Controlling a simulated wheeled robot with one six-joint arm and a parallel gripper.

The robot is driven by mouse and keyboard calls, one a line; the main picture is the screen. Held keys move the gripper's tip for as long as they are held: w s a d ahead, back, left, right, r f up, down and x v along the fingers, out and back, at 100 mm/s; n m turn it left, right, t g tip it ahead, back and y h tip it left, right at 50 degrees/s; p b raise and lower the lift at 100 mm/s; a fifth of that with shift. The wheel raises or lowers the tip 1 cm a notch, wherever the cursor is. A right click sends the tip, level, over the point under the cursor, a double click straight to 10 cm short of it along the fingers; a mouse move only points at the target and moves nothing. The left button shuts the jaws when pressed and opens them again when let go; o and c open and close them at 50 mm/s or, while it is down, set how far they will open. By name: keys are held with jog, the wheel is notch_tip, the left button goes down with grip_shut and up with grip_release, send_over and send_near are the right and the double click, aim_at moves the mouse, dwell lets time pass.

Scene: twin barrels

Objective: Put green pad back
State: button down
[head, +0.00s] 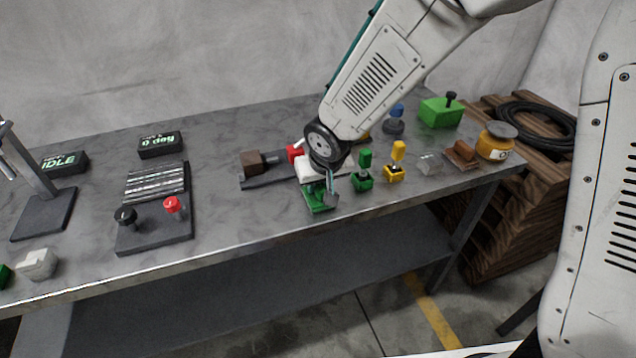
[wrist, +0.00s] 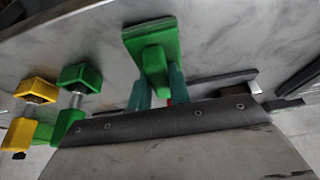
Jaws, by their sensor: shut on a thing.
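My gripper (head: 326,190) is at the middle of the bench, near its front edge. In the wrist view, its two teal fingers (wrist: 158,90) are shut on the green pad (wrist: 152,40), a flat green block with a raised grip. In the head view the pad (head: 319,208) shows under the fingers, low over the bench top; I cannot tell whether it touches. Just right of it stands a green two-block piece (head: 363,183), also in the wrist view (wrist: 80,76). My gripper partly hides the pad.
A yellow two-block piece (head: 394,174) stands right of the green one. Behind my gripper are a red block (head: 295,153) and a dark rail with a brown block (head: 252,162). A plate with black and red knobs (head: 155,235) lies left. Bare bench lies between.

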jog(key=shift+f, duration=0.15)
jog(key=c, duration=1.3)
grip_release()
jog(key=v, duration=1.2)
jog(key=s+d+r+m, duration=0.1)
jog(key=s+d+r, duration=0.15)
jog(key=d, duration=0.25)
jog(key=s+d+r+g+h, duration=0.1)
jog(key=s+d+r, duration=0.1)
jog(key=s+d, duration=0.15)
jog(key=s+d+r+m, duration=0.1)
jog(key=s+d+r, duration=0.1)
jog(key=d, duration=0.3)
jog(key=s+d+r+g, duration=0.1)
jog(key=s+d, duration=0.3)
jog(key=s, duration=0.3)
jog(key=s+d+r+m+g, duration=0.1)
jog(key=s+d, duration=0.3)
jog(key=s, duration=0.3)
jog(key=shift+s, duration=0.35)
